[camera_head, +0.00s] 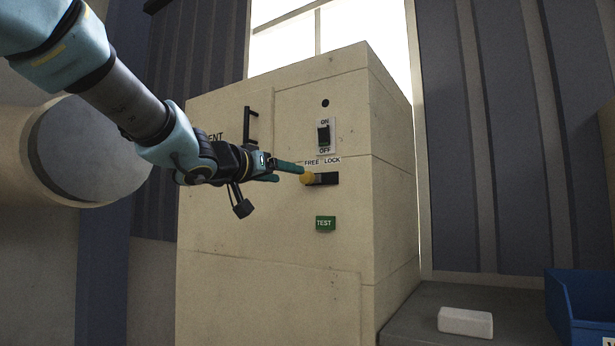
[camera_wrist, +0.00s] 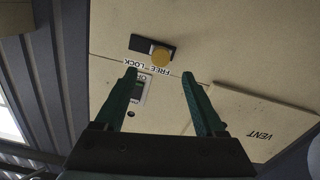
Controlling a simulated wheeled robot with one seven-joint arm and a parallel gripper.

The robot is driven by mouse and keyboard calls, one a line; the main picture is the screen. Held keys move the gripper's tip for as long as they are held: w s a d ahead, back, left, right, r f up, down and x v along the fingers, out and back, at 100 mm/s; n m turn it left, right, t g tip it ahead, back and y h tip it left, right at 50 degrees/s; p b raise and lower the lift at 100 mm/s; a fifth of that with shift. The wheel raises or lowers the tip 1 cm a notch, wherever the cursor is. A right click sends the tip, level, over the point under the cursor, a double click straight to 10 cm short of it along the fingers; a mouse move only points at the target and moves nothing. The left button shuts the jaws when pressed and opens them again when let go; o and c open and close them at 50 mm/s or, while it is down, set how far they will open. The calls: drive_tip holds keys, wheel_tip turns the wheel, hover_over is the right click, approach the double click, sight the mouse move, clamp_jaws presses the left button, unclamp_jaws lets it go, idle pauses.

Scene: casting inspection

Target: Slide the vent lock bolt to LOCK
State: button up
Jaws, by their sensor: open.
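The vent lock bolt has a round yellow knob (camera_head: 307,177) at the left end of a dark slot (camera_head: 327,179) in the cream cabinet, under the word FREE on the FREE LOCK label (camera_head: 322,161). The wrist view is upside down and shows the knob (camera_wrist: 161,57), the slot (camera_wrist: 139,43) and the label (camera_wrist: 147,68). My gripper (camera_head: 291,174) is open and empty, its green fingers pointing at the cabinet just left of the knob. In the wrist view the knob lies beyond the fingertips (camera_wrist: 159,73), not between them.
A black handle (camera_head: 251,125) is on the VENT door at left. A white block (camera_head: 465,322) and a blue bin (camera_head: 583,310) stand at lower right.

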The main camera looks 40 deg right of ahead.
sight(305, 178)
drive_tip(key=p+x, duration=0.1)
drive_tip(key=x, duration=0.9)
drive_tip(key=shift+w+d+f+p, duration=0.1)
drive_tip(key=shift+d+p, duration=0.15)
drive_tip(key=shift+p, duration=0.15)
drive_tip(key=shift+c, duration=0.2)
clamp_jaws()
